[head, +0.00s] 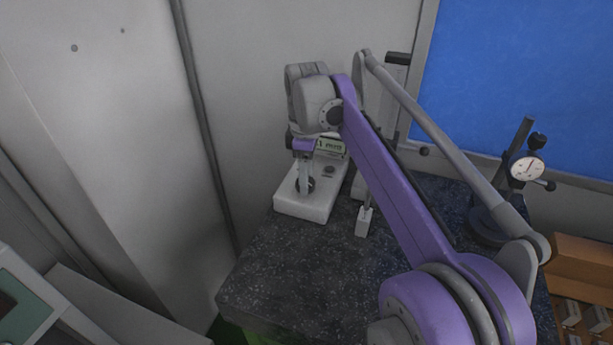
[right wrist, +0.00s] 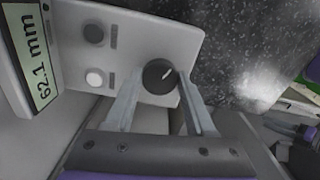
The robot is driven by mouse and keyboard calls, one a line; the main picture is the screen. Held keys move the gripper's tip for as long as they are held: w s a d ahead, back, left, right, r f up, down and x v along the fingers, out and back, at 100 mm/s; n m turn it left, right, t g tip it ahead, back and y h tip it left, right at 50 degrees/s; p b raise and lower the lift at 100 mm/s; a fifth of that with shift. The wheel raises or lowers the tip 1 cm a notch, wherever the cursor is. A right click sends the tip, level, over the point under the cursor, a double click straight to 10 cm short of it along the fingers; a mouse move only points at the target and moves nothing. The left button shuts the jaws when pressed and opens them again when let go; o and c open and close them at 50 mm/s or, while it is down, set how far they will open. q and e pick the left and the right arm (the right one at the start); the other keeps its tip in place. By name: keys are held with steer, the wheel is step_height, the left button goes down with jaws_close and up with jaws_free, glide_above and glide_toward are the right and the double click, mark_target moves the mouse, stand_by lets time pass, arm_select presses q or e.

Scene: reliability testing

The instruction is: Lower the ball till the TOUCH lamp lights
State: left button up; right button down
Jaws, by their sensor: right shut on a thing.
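My right gripper (head: 304,178) reaches down to the pale control box (head: 312,207) on the dark granite plate. In the right wrist view its two fingers (right wrist: 160,84) are shut on the round black knob (right wrist: 158,70), one at each side. The box's display (right wrist: 28,58) reads 62.1 mm. Beside it are a dark round spot (right wrist: 93,33) and a pale round one (right wrist: 94,78); their labels are too small to read, so I cannot tell which is the TOUCH lamp. A thin probe (head: 368,190) hangs over a small grey block (head: 362,224). The ball is too small to make out.
A dial gauge (head: 527,168) on a dark stand is at the plate's right. A wall and a blue panel (head: 530,70) close off the back. The granite plate's (head: 285,270) front is clear.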

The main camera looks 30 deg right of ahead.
steer(key=shift+c, duration=1.2)
jaws_free()
step_height(320, 180, up, 11)
steer(key=shift+f, duration=0.1)
